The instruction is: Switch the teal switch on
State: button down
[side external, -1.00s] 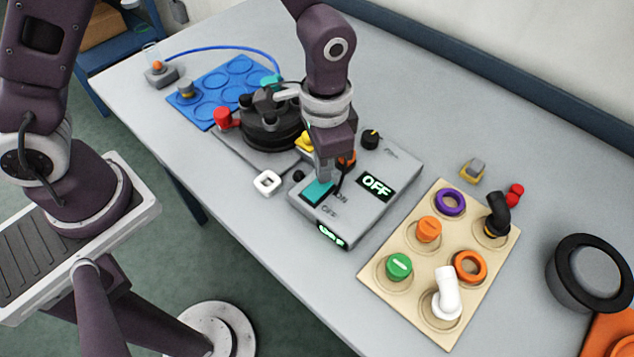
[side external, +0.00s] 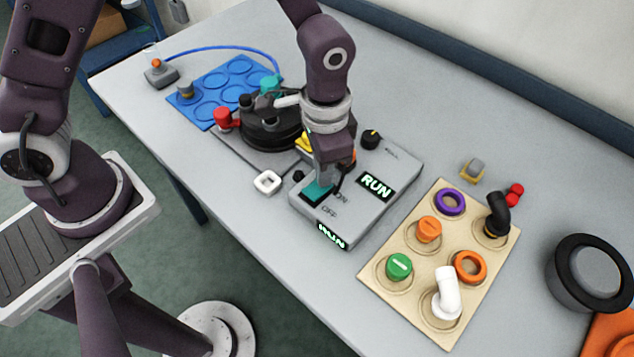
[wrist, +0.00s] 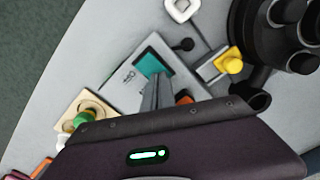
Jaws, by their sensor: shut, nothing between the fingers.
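The teal switch (side external: 317,193) is a rocker set in the top of a grey control box (side external: 350,215), with ON and OFF lettering beside it. It also shows in the wrist view (wrist: 150,63). My gripper (side external: 324,183) is shut and empty. Its fingertips are down at the switch and appear to touch it, hiding part of it. The display (side external: 376,186) on top of the box reads RUN in green, and a second lit display (side external: 332,236) on the front face shows similar text.
A black knob (side external: 370,139) stands on the box's far part. A black rotor unit with red and yellow fittings (side external: 268,125) stands close behind left. A beige tray (side external: 390,293) of coloured caps is at right.

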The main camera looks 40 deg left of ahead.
notch_tip(320, 180, up, 7)
dwell(0.5)
jog(key=shift+f, duration=0.1)
jog(key=s+a+r+n+t, duration=0.35)
jog(key=a+r, duration=0.45)
jog(key=r, duration=0.4)
jog(key=s+a+r+n+t, duration=0.1)
jog(key=s+a+r, duration=0.1)
jog(key=s, duration=0.4)
jog(key=s+a+r+n+t, duration=0.1)
jog(key=s+a+r, duration=0.1)
jog(key=s+a, duration=0.3)
jog(key=shift+s, duration=0.7)
